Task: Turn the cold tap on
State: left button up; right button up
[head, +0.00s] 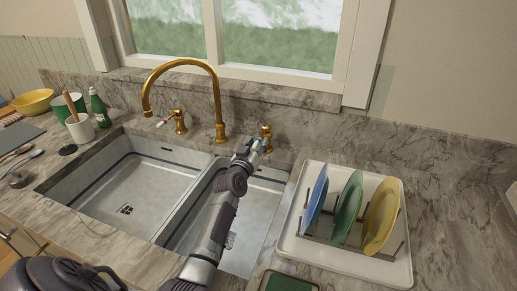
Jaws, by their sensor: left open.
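A gold tap set stands behind the sink, with a tall curved spout (219,105). The left tap handle (180,122) has a lever with a pale tip pointing left. The right tap handle (266,131), on the side where the cold tap usually is, stands right of the spout. My left gripper (257,146) is at this right handle, just in front of it, and partly covers it. The gripper is open; contact with the handle cannot be made out. No water stream shows under the spout. My right gripper is not in view.
The double sink (125,190) lies below the taps. A white dish rack (399,268) with blue, green and yellow plates stands close on the right. A green bottle (99,107), a white cup (80,130) and a yellow bowl (33,102) stand on the left counter.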

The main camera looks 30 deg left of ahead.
pick_arm(q)
jog(key=shift+x, duration=0.8)
jog(key=shift+c, duration=0.3)
grip_shut()
